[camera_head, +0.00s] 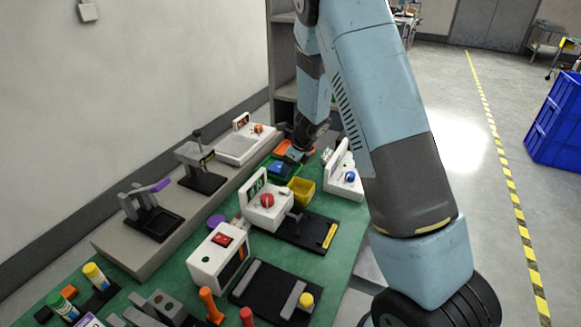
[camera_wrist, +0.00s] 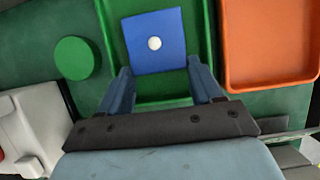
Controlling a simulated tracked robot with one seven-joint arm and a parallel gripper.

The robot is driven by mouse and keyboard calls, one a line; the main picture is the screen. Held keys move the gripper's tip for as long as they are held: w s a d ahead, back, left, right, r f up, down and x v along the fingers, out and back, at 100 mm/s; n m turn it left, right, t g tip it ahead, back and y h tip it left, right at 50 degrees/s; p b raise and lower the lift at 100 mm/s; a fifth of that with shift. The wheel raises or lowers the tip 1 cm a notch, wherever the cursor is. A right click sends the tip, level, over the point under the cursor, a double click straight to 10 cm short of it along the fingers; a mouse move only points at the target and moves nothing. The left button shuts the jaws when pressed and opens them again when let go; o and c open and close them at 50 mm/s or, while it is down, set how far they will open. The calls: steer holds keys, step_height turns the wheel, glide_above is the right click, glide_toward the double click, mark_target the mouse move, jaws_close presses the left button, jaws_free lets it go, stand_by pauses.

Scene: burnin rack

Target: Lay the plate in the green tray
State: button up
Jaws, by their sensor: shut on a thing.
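The blue square plate (camera_wrist: 140,58) has a white round knob (camera_wrist: 154,43) in its middle.
An orange tray (camera_wrist: 270,80) lies right beside the green tray. A green disc (camera_wrist: 75,58) is to its left. In the head view, a yellow bin (camera_head: 301,192) stands near the green tray, and white devices (camera_head: 267,208) crowd the green bench around it.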

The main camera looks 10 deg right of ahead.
steer(key=o, duration=0.8)
steer(key=shift+o, duration=0.2)
steer(key=shift+r, duration=0.1)
